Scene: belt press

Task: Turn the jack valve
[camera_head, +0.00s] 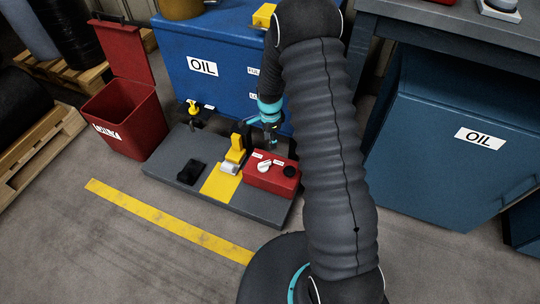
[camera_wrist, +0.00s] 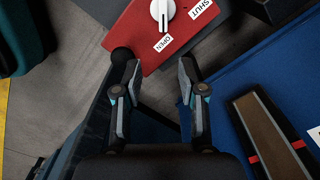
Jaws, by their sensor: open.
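The jack valve is a white knob (camera_head: 265,166) on top of a red box (camera_head: 262,182), on the right part of a grey base plate. In the wrist view the knob (camera_wrist: 162,12) is cut by the top edge, and its lower end lies toward the OPEN label (camera_wrist: 163,44). The SHUT label (camera_wrist: 200,8) is at its upper right. My gripper (camera_wrist: 160,70) is open and empty, its fingers spread below the knob in the picture and apart from it. In the head view my gripper (camera_head: 270,131) is behind the red box, partly hidden by my arm.
A black ball-shaped knob (camera_wrist: 122,55) is at the box's corner, close to my left finger. A yellow press part (camera_head: 236,150) stands left of the box. The blue oil tank (camera_head: 178,62) is close behind. A red bin (camera_head: 128,120) stands left; floor in front is clear.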

